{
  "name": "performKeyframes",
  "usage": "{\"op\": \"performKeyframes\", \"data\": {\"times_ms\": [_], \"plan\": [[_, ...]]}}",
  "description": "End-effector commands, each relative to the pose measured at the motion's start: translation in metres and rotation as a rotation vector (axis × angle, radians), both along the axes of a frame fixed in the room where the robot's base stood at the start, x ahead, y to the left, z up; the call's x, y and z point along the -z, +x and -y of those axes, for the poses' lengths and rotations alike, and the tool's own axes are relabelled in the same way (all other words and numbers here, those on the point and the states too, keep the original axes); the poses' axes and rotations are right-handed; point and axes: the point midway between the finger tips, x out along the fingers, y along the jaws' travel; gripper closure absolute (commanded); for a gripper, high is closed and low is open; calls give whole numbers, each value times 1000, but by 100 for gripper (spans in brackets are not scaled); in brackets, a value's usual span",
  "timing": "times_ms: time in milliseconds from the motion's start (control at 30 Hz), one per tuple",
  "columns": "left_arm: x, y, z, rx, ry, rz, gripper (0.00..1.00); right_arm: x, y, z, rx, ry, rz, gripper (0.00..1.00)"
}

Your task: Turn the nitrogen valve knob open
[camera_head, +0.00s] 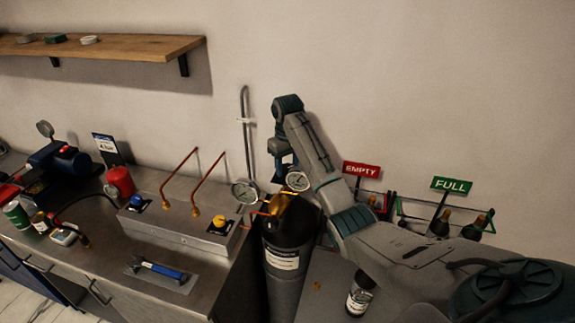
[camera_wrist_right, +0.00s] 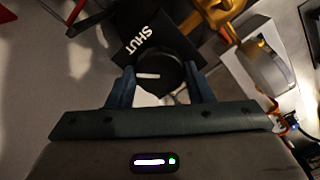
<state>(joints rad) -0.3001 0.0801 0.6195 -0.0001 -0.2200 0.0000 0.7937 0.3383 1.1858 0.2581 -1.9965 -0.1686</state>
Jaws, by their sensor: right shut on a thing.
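The black round knob (camera_wrist_right: 165,76) with a white pointer line sits between the fingers of my right gripper (camera_wrist_right: 162,80) in the right wrist view. The fingers are shut on it from both sides. The line lies nearly level in that view. In the head view my right gripper (camera_head: 284,160) reaches down beside the brass regulator (camera_head: 284,206) above the dark cylinder (camera_head: 283,285); the knob is hidden there. My left gripper is out of view.
Two round gauges (camera_head: 245,191) (camera_head: 297,181) sit close to the gripper. A steel manifold box (camera_head: 180,225) with yellow and blue knobs stands on the bench at left. Racks with a red EMPTY sign (camera_head: 361,170) and a green FULL sign (camera_head: 451,185) are at right.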

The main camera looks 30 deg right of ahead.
Motion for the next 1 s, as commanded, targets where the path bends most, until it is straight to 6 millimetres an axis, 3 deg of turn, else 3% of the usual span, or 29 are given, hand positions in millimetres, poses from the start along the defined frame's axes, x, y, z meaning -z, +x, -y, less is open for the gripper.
{"op": "performKeyframes", "data": {"times_ms": [600,1000], "plan": [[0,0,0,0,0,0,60,-2,0,-1,-568,-2,4,76],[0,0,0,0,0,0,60,-2,0,-1,-795,-1,4,76]]}}
